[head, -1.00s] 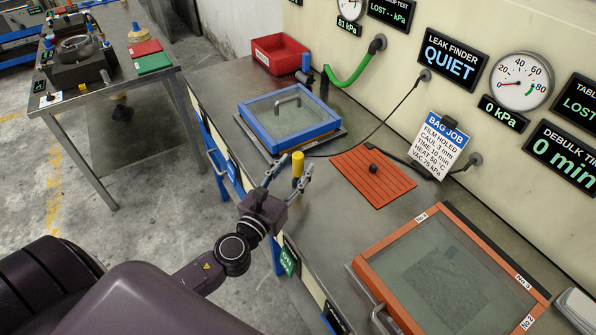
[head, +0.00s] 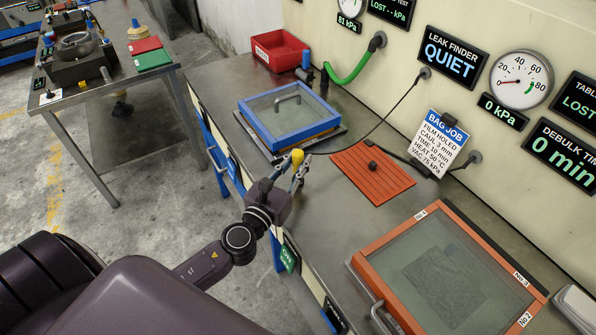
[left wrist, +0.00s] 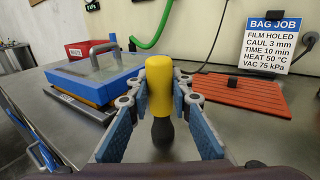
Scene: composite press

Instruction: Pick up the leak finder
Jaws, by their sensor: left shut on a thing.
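The leak finder (head: 297,156) is a yellow-topped tool standing upright by the bench's front edge. In the left wrist view the yellow body (left wrist: 159,88) is centred, with a black lower part below it. My left gripper (head: 294,170) is shut on the leak finder, with a blue-padded finger on each side of it. Whether its foot still touches the bench cannot be told. My right gripper is not in view.
A blue-framed glass-topped box (head: 289,140) stands behind the tool. An orange ribbed mat (head: 372,188) lies to the right, and an orange-framed glass table (head: 365,270) is nearer. A black cable (head: 385,115) runs from the wall towards the tool.

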